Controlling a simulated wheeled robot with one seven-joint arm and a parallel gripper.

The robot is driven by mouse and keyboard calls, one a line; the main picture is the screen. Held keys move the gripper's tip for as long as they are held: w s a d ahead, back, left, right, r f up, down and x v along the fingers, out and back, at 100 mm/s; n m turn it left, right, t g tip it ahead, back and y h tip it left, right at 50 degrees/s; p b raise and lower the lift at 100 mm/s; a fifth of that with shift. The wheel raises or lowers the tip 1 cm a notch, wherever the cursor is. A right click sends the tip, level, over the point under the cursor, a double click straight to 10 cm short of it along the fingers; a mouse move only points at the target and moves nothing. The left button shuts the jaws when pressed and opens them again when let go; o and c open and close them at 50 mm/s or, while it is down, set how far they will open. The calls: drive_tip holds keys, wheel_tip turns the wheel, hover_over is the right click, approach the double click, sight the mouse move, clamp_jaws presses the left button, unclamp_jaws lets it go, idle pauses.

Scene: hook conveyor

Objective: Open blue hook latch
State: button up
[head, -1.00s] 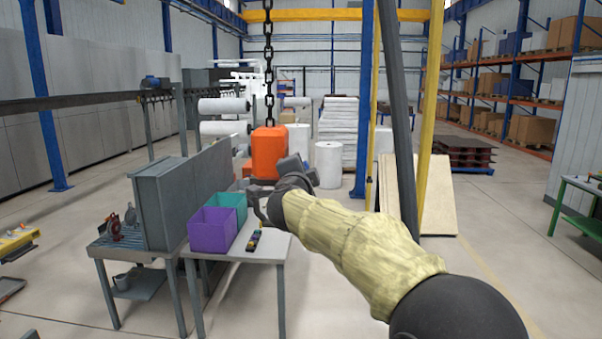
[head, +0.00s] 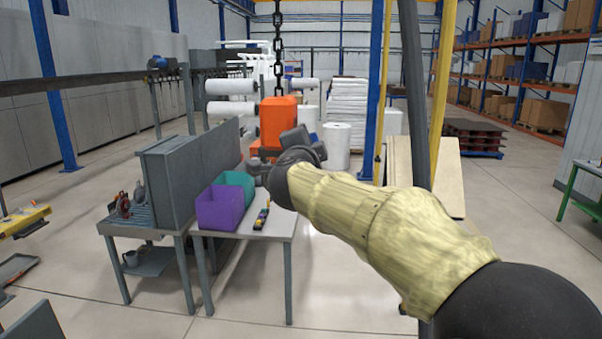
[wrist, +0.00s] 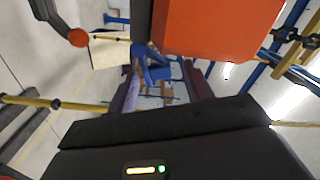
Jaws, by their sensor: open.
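The orange hook block (head: 278,122) hangs on a dark chain in the head view, and its orange side (wrist: 222,28) fills the top of the wrist view. A blue part (wrist: 152,66), which looks like the latch, shows below the block's edge in the wrist view. My gripper (wrist: 160,86) is open, with its dark fingers to the left and right of this blue part. I cannot tell how far the part is from the fingertips. In the head view my gripper (head: 258,170) is just below the block, and my wrist hides the hook and latch there.
A table (head: 268,224) stands below my gripper, with a purple bin (head: 220,212), a teal bin (head: 236,181) and a small multicoloured item (head: 261,219). A grey cabinet (head: 185,180) is to the left. A blue post (head: 376,90) stands behind my arm.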

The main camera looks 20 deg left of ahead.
drive_tip(key=b+v, duration=0.4)
drive_tip(key=v, duration=0.8)
drive_tip(key=shift+s, duration=0.35)
